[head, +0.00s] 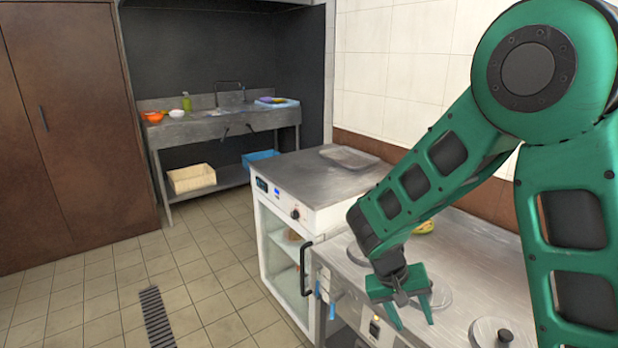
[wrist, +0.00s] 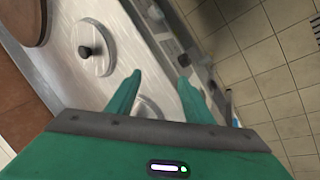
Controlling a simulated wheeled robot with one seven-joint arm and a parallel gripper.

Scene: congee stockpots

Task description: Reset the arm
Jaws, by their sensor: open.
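My green arm reaches in from the right in the head view. My gripper (head: 411,311) points down above the front part of the steel counter (head: 465,262). Its two fingers are apart with nothing between them. In the wrist view the open fingers of my gripper (wrist: 158,88) also show, above the counter edge. A round steel lid with a black knob (head: 497,334) lies on the counter to the right of my gripper. The lid (wrist: 101,62) also shows at the upper left in the wrist view. Another round lid is partly hidden behind my gripper.
A white glass-door cabinet (head: 284,265) with a steel top carries a shallow tray (head: 349,157) left of the counter. A yellow item (head: 424,227) sits behind my forearm. A steel sink table (head: 226,122) stands at the back. The tiled floor on the left is clear.

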